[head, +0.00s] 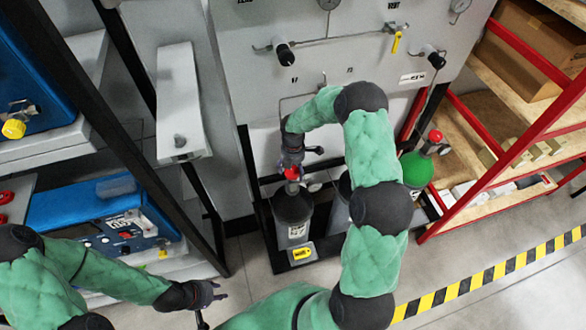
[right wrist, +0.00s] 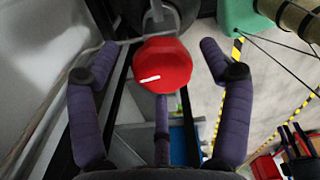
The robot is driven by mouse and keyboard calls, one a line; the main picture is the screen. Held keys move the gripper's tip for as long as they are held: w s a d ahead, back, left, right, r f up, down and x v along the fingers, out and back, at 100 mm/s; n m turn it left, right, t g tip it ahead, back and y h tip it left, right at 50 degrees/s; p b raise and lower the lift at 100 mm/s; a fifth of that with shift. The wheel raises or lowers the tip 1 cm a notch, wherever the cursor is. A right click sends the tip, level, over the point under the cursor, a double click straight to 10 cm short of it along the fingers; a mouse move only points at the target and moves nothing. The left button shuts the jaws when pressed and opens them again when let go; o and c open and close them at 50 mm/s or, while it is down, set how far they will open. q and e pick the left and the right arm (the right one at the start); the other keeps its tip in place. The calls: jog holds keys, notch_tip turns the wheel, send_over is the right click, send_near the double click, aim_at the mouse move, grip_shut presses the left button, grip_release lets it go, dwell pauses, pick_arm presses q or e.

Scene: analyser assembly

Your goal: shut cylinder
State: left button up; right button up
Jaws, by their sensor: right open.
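A dark grey gas cylinder (head: 292,207) stands upright in a black rack against the grey panel. Its red valve knob (head: 291,173) is on top and also shows in the right wrist view (right wrist: 162,66), with a white mark on its face. My right gripper (head: 303,152) is at the knob, reaching down from the panel side. In the right wrist view my right gripper (right wrist: 157,62) is open, with fingers on both sides of the knob and visible gaps to it. My left gripper (head: 203,293) is low at the left, away from the cylinder; its finger opening is unclear.
Another dark cylinder (head: 340,208) is partly hidden behind my right arm. A green cylinder (head: 417,169) with a red knob stands to the right. The panel (head: 330,65) carries gauges, valves and thin pipes. A red-framed shelf (head: 510,145) stands right; blue equipment (head: 80,205) left.

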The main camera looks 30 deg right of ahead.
jog(key=shift+f, duration=0.1)
jog(key=shift+a, duration=0.1)
jog(key=c, duration=1.1)
jog(key=shift+m+b, duration=0.3)
jog(key=shift+m, duration=0.1)
jog(key=shift+c, duration=0.2)
